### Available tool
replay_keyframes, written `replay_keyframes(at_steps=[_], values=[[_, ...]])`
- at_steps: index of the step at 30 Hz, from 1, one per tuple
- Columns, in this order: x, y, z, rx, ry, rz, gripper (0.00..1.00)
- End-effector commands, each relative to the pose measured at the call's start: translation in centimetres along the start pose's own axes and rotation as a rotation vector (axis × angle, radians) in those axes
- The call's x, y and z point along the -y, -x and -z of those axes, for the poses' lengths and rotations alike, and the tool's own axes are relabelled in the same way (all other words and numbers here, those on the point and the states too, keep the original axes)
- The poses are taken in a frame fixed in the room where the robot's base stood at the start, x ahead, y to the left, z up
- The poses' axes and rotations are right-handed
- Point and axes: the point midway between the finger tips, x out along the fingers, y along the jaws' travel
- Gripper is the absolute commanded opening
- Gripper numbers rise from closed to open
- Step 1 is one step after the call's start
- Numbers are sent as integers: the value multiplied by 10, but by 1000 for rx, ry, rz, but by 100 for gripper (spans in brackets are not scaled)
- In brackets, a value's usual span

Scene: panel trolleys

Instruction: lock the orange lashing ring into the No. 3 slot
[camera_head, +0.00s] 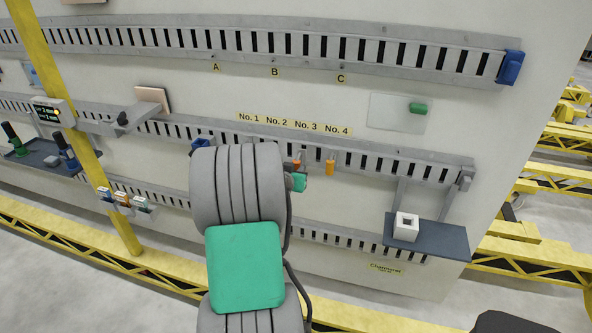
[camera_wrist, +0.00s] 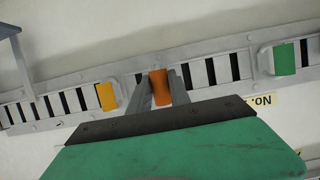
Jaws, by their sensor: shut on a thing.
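The orange lashing ring (camera_wrist: 158,88) shows between the two grey fingers of my gripper (camera_wrist: 159,80) in the wrist view, at the slotted middle rail (camera_wrist: 60,104). My gripper is shut on it. In the head view the ring (camera_head: 296,164) is a small orange-red piece at the rail, below the No. 2 and No. 3 labels (camera_head: 306,127). I cannot tell whether it is seated in the No. 3 slot. A yellow-orange piece (camera_head: 330,168) is on the rail to its right; it also shows in the wrist view (camera_wrist: 108,96). My arm hides part of the rail.
A green piece (camera_wrist: 285,59) sits on the rail in the wrist view. A blue piece (camera_head: 200,143) is left of my arm. A dark shelf (camera_head: 440,241) with a white block (camera_head: 406,227) is at lower right. A yellow post (camera_head: 75,120) stands at left.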

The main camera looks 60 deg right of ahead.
Motion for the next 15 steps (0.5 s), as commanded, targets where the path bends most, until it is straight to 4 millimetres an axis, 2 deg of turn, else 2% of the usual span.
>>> replay_keyframes(at_steps=[15], values=[[0, -9, 4, -2, -1, 0, 0]])
